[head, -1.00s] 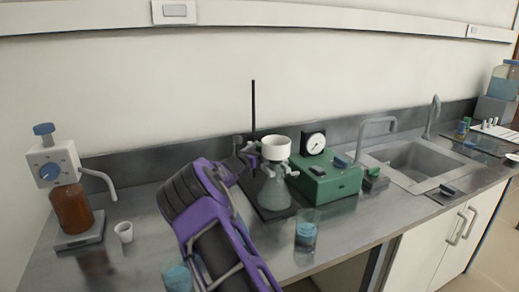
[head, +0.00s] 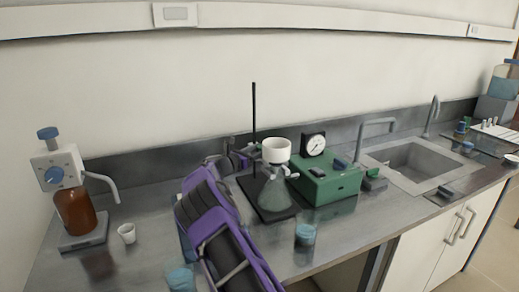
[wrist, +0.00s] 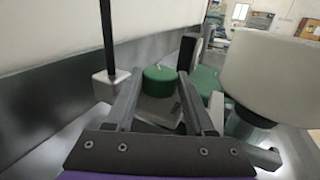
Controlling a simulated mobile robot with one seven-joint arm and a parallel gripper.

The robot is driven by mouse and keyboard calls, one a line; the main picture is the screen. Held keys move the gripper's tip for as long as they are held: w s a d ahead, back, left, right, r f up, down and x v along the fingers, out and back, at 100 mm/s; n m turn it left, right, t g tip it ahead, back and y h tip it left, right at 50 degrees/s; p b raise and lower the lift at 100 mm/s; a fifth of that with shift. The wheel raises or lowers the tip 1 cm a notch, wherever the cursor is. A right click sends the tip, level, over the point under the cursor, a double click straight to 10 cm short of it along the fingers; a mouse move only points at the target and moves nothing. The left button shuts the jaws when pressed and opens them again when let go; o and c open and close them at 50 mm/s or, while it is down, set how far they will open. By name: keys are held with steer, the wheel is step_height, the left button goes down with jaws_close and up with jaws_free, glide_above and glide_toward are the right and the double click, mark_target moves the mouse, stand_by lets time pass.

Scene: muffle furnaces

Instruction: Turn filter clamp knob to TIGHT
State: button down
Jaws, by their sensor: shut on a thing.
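The green round knob (wrist: 158,82) shows in the wrist view, with a small pale mark at its top edge and a grey block under it. My gripper (wrist: 160,88) is shut on this knob, one finger on each side. No TIGHT label is readable. In the head view my gripper (head: 240,160) is beside the black stand rod (head: 254,120), left of the white funnel (head: 276,150) on its flask (head: 273,194). The knob is too small and covered to make out there.
A green pump box (head: 328,183) with a gauge (head: 314,143) stands right of the flask. A glass beaker (head: 305,235) is at the front. A brown dispenser bottle (head: 74,212) and a white cup (head: 127,233) are at left. The sink (head: 415,165) is at right.

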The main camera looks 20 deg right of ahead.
steer(key=shift+w+r+m+g+h+b, duration=0.15)
steer(key=shift+m+g+h+b, duration=0.1)
steer(key=shift+m+g+b, duration=0.25)
steer(key=shift+w+r+m+g+h+b, duration=0.1)
steer(key=shift+m+g+h+b, duration=0.2)
steer(key=shift+g+b, duration=0.25)
steer(key=shift+a, duration=0.1)
steer(key=c, duration=0.7)
jaws_free()
steer(key=shift+o, duration=0.9)
steer(key=shift+f, duration=0.15)
steer(key=shift+s, duration=0.1)
steer(key=v, duration=1.7)
steer(key=shift+a+r, duration=0.2)
steer(key=shift+a, duration=0.05)
